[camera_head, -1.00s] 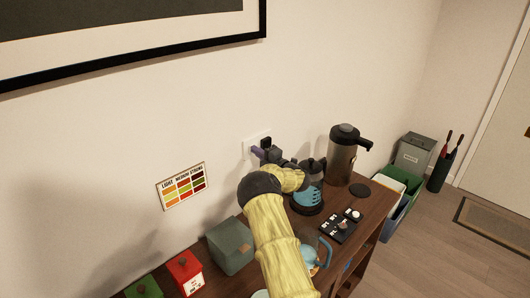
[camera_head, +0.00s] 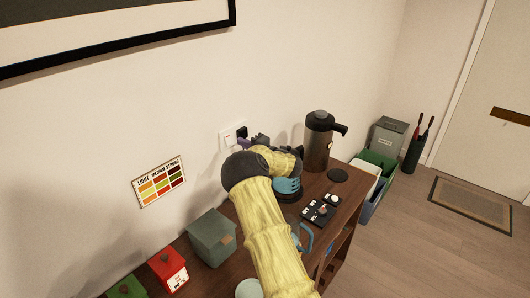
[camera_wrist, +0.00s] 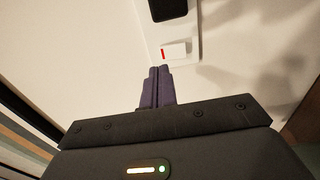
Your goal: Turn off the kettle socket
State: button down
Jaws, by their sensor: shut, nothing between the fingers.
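The wall socket (camera_head: 227,141) is a white plate on the wall above the sideboard, with a black plug in its right part. In the wrist view the plate (camera_wrist: 193,34) shows a white rocker switch (camera_wrist: 178,51) with a red mark at its left end, and the black plug (camera_wrist: 168,9) at the top edge. My gripper (camera_wrist: 160,69) is shut and empty, its purple fingers pointing at the plate just below the switch. A small gap seems to show; I cannot tell whether they touch. In the head view my arm hides most of the gripper.
On the sideboard stand a tall dark flask (camera_head: 318,141), a blue vessel (camera_head: 287,187) beside my arm, a black labelled tray (camera_head: 318,211), a grey-green box (camera_head: 211,238) and a red canister (camera_head: 168,269). A colour chart (camera_head: 161,181) hangs left of the socket. Bins stand right.

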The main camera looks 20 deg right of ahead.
jog(key=r+b+v, duration=0.1)
jog(key=b+v, duration=0.2)
jog(key=v, duration=0.5)
jog(key=shift+s, duration=0.35)
jog(key=shift+d+r, duration=0.1)
jog(key=shift+r, duration=0.05)
jog(key=s+d+f+m+g+h, duration=0.2)
jog(key=s+m+h, duration=0.5)
jog(key=m+h, duration=0.7)
jog(key=s+a+f+m+g+y, duration=0.1)
jog(key=s+a+f+m+g, duration=0.1)
jog(key=s+a, duration=0.3)
jog(key=s+a+f+m+g+y, duration=0.2)
jog(key=s+a+m+g, duration=0.2)
jog(key=s, duration=1)
jog(key=s+a+f+m+g+y, duration=0.2)
jog(key=s+a+g, duration=0.3)
jog(key=s, duration=0.4)
jog(key=shift+s+a+m, duration=0.25)
jog(key=shift+a+m, duration=0.55)
jog(key=shift+a, duration=0.05)
